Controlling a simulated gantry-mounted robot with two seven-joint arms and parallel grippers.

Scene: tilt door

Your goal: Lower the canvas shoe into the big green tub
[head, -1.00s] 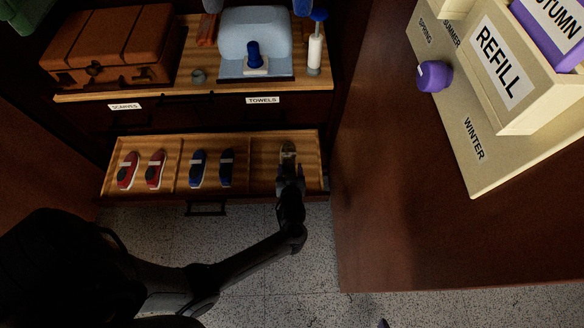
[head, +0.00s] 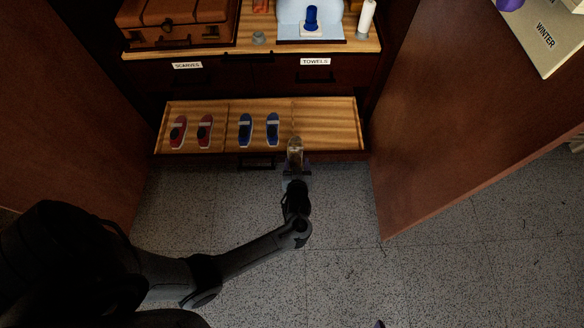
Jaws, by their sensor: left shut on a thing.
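My left gripper (head: 296,170) is shut on a greyish-beige shoe, the canvas shoe (head: 295,148). It holds the shoe toe-up in the picture, over the front edge of the open drawer's right compartment. The gripper hides the near end of the shoe. I cannot tell its exact height above the drawer edge. No big green tub shows in the head view now. My right gripper is not in view.
The open drawer (head: 328,122) holds red shoes (head: 205,130) at left and blue shoes (head: 246,130) in the middle. Brown door panels (head: 455,120) stand at both sides. Speckled floor (head: 330,265) in front is clear.

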